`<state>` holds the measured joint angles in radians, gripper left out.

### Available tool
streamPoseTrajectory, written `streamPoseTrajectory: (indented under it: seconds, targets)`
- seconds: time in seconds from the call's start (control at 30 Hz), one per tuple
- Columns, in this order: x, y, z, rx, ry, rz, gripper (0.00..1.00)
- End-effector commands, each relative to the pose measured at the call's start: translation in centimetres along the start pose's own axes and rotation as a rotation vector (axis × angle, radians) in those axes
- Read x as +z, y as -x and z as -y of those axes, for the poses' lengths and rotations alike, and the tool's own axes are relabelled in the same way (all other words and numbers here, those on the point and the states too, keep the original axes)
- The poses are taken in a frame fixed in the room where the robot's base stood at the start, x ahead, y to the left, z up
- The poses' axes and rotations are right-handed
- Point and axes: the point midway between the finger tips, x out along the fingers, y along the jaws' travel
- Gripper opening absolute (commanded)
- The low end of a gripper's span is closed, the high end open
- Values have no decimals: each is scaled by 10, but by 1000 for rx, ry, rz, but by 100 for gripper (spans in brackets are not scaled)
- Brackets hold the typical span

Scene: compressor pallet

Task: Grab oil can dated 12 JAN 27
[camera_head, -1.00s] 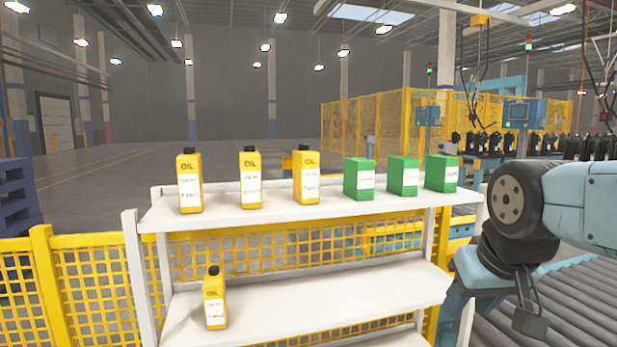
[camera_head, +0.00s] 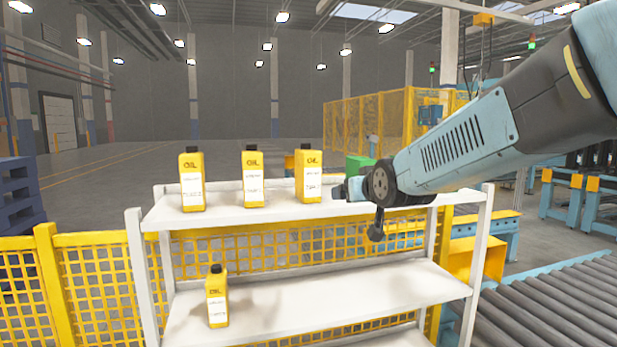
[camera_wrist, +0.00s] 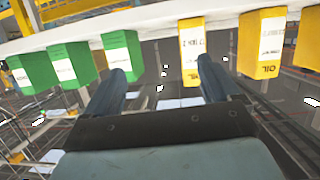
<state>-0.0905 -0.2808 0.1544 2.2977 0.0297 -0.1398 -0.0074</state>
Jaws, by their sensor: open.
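Three yellow oil cans with dark caps and white labels stand upright on the upper shelf: the left can (camera_head: 191,181), the middle can (camera_head: 253,178) and the right can (camera_head: 308,178). Another yellow can (camera_head: 217,299) stands on the lower shelf. I cannot read their dates surely. My gripper (camera_head: 343,190) is by the upper shelf, just right of the right can. In the wrist view, which is upside down, my open, empty gripper (camera_wrist: 166,80) has the right can (camera_wrist: 191,52) ahead between its fingers, nearer the right finger, apart from it.
Green boxes (camera_wrist: 70,62) stand on the white upper shelf (camera_head: 235,215), beside the right can; my arm mostly hides them in the head view. The lower shelf (camera_head: 340,295) is mostly bare. A yellow mesh fence (camera_head: 95,280) stands behind, and a roller conveyor (camera_head: 550,310) lies right.

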Motion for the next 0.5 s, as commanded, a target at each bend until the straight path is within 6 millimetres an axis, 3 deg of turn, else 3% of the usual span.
streamPoseTrajectory:
  seconds: [0.03,0.2,0.5]
  targets:
    - [-9,-17,10,-18,2,-49,89]
    - [-37,-50,35,-63,-3,-211,89]
    - [-55,-74,52,-89,-10,-311,89]
